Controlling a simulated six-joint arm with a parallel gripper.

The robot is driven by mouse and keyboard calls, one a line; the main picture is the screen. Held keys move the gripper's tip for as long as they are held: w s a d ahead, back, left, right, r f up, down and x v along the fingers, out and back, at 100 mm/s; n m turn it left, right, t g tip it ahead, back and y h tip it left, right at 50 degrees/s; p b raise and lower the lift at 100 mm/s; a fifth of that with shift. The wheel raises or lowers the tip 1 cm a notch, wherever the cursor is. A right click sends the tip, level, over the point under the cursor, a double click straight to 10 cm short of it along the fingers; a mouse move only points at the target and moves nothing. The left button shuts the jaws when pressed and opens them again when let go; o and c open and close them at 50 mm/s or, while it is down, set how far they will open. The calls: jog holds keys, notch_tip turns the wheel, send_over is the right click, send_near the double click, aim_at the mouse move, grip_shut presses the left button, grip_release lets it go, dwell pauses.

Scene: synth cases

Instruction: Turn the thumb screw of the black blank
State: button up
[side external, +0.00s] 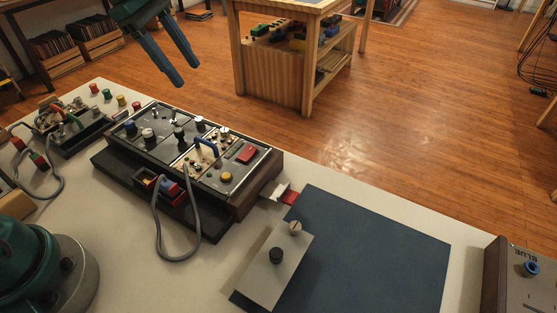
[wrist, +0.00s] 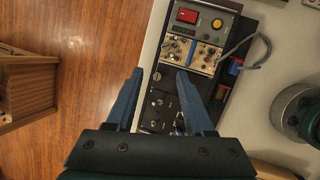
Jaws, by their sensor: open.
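The dark-panelled part of the synth case (side external: 165,124) carries several black and pale knobs or screws; I cannot tell which panel is the black blank or which is its thumb screw. In the wrist view these dark panels (wrist: 164,88) lie beneath and between my fingers. My gripper (side external: 187,75) is open and empty, high above the bench's far edge in the side view. In the wrist view my gripper (wrist: 160,72) shows two blue fingers spread apart, touching nothing; its body hides part of the case.
A light metal plate (side external: 262,285) with a black knob (side external: 276,256) and a slotted screw (side external: 295,228) lies on a dark blue mat (side external: 385,245). A grey cable (side external: 158,225) loops before the case. A smaller case (side external: 85,133) stands left; a brown case (side external: 495,275) right.

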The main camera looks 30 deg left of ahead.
jog(key=s+d+r+m+t+y, duration=0.1)
jog(key=s+d+r+m, duration=0.15)
jog(key=s+m, duration=0.35)
jog(key=s+d+r+m+t+y, duration=0.15)
jog(key=s+d+m, duration=0.25)
jog(key=s, duration=0.5)
jog(key=s+f+m, duration=0.1)
jog(key=s+m, duration=0.1)
jog(key=m, duration=0.1)
jog(key=s+a+f+m, duration=0.1)
jog(key=s+m, duration=0.1)
jog(key=shift+f, duration=0.35)
